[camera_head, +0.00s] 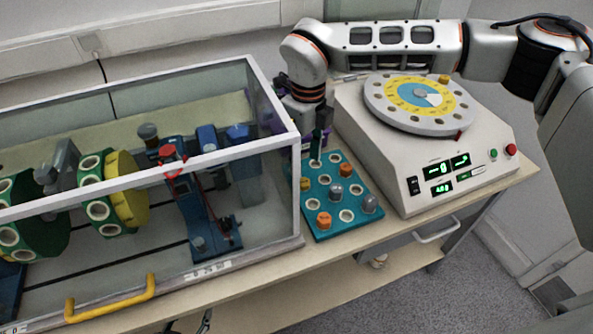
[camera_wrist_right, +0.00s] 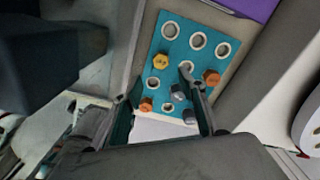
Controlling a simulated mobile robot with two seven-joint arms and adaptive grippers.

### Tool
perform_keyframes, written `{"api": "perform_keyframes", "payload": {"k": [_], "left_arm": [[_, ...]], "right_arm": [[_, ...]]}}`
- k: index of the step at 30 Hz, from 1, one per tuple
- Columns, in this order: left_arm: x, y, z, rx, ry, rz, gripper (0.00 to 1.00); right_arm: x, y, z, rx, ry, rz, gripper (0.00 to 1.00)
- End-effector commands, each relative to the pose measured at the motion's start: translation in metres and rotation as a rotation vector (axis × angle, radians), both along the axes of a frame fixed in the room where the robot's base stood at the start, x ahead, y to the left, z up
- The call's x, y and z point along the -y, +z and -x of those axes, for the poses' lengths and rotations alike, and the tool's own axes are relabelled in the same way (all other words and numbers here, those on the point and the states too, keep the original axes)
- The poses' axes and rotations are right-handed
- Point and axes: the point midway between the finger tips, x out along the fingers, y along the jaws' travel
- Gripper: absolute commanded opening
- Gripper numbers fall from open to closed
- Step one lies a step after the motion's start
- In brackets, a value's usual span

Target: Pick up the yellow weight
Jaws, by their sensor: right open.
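The yellow weight (camera_head: 305,184) sits at the left edge of the teal tray (camera_head: 349,226), beside the glass case. In the right wrist view the yellow weight (camera_wrist_right: 160,61) stands in the tray (camera_wrist_right: 178,50), beyond the fingertips. My right gripper (camera_head: 318,148) points down over the back end of the tray, partly hidden by the case frame. In the wrist view its two fingers (camera_wrist_right: 164,100) are spread apart, with nothing clearly held between them. My left gripper is not in view.
Orange weights (camera_head: 324,220) and grey weights (camera_head: 370,204) share the tray with empty holes. The framed case (camera_head: 275,115) stands close on the left. The white balancing machine (camera_head: 450,150) with its dial stands on the right, with another yellowish piece (camera_head: 444,79) on the dial.

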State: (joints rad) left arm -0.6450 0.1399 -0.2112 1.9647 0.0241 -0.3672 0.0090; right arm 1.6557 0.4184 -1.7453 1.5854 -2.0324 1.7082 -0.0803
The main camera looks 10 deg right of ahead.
Motion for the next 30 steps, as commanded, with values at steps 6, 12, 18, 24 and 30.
{"api": "perform_keyframes", "payload": {"k": [6, 12, 18, 24, 30], "left_arm": [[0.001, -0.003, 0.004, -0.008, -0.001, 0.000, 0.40], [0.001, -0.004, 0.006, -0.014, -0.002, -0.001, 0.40], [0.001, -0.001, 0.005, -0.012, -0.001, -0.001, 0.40], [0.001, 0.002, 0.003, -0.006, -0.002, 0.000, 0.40], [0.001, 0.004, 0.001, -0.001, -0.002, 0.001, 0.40]], "right_arm": [[0.000, -0.020, 0.000, -0.002, 0.000, 0.001, 0.41], [0.000, -0.040, -0.002, -0.002, 0.000, 0.001, 0.41], [0.001, -0.069, -0.004, -0.003, 0.000, 0.000, 0.41], [0.001, -0.078, -0.004, -0.001, 0.000, 0.000, 0.41], [0.001, -0.078, -0.004, -0.001, 0.000, 0.001, 0.31]]}}
